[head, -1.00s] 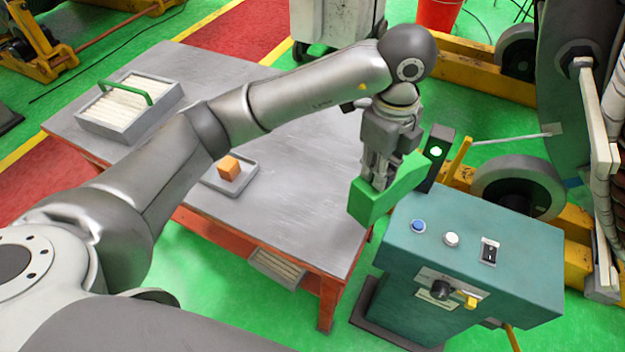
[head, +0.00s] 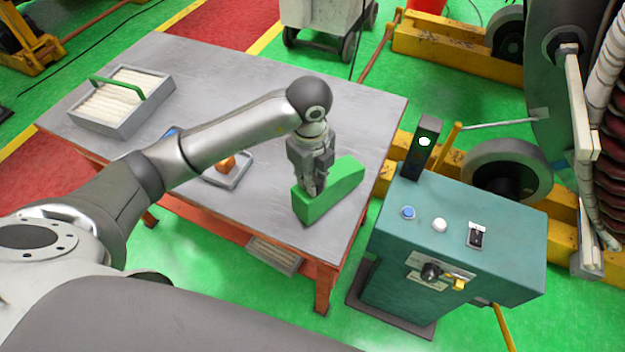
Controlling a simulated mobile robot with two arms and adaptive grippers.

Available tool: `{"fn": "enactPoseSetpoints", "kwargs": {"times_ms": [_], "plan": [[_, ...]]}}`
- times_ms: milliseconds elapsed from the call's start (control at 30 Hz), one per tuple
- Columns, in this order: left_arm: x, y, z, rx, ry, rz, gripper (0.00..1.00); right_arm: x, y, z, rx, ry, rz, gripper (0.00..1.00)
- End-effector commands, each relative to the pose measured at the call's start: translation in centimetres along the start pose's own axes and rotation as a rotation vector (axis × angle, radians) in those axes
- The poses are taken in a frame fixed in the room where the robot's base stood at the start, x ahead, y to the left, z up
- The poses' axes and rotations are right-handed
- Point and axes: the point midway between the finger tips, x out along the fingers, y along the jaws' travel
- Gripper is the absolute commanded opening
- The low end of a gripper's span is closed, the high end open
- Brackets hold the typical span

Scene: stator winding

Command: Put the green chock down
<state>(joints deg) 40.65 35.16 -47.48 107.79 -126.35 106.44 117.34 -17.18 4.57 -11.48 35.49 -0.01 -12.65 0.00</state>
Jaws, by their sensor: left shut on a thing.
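The green chock (head: 335,196) is a wedge-shaped block at the right part of the grey table (head: 290,115), near its right front corner. My left gripper (head: 316,190) points down and is shut on the chock, covering part of its left side. The chock is over the tabletop; I cannot tell whether its underside touches the surface. My right gripper is not in view.
A grey box with a green handle (head: 118,126) stands at the table's far left. A small tray with an orange block (head: 226,165) is partly behind my left arm. A teal control console (head: 456,245) stands right of the table. The table's back middle is clear.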

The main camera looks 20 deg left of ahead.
Motion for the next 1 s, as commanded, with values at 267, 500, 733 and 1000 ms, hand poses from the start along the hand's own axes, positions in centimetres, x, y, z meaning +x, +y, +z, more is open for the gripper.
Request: {"fn": "enactPoseSetpoints", "kwargs": {"times_ms": [267,500,733,1000], "plan": [[2.0,0.0,-0.2,0.003,0.002,-0.002,0.00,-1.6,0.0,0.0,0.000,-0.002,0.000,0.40],[2.2,-0.1,-0.2,0.004,0.002,-0.003,0.00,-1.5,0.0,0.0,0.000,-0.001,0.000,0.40],[2.4,0.0,-0.2,0.003,0.002,0.000,0.34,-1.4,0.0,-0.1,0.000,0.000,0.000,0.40],[2.4,0.0,-0.2,0.003,0.002,0.000,0.38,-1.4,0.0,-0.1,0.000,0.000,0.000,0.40]]}}
